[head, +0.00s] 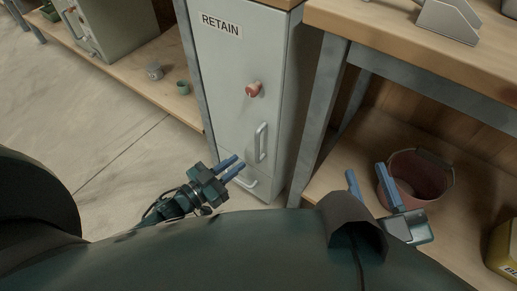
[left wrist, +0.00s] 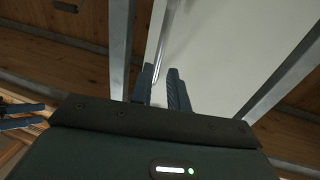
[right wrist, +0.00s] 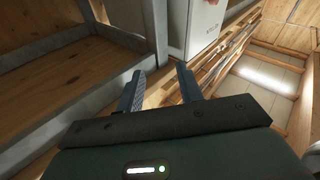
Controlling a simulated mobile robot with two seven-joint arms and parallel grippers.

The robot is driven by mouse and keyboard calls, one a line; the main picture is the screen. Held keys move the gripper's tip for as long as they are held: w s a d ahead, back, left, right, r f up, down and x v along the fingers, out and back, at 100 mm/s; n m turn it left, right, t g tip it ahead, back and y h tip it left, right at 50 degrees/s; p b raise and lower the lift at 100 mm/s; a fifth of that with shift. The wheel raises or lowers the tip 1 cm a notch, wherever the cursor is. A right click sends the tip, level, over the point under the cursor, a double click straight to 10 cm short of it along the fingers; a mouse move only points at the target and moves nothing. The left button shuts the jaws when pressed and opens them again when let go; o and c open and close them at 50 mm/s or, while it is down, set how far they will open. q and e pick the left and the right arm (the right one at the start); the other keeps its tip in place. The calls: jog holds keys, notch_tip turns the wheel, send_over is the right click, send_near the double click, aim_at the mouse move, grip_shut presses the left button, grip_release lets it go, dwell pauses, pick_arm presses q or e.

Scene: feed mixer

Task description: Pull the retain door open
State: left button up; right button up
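The retain door (head: 225,75) is the tall pale grey front of a narrow cabinet, labelled RETAIN (head: 220,25). It looks shut. It carries a red knob (head: 253,90) and, lower down, a vertical metal handle (head: 261,142). My left gripper (head: 241,161) is open with a narrow gap, empty, its fingertips just lower left of the handle in the head view. In the left wrist view its fingers (left wrist: 162,78) point at a pale panel; whether they touch anything is unclear. My right gripper (head: 367,169) is open and empty, right of the cabinet.
A wooden workbench (head: 400,25) with a grey metal leg (head: 322,110) stands right of the cabinet. A reddish bucket (head: 425,180) is on its lower shelf. Open concrete floor (head: 100,130) lies to the left.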

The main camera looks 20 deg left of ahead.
aim_at(257, 160)
pick_arm(q)
jog(key=b+x, duration=0.2)
jog(key=x, duration=0.6)
jog(key=shift+w+d, duration=0.2)
jog(key=shift+w, duration=0.05)
grip_shut()
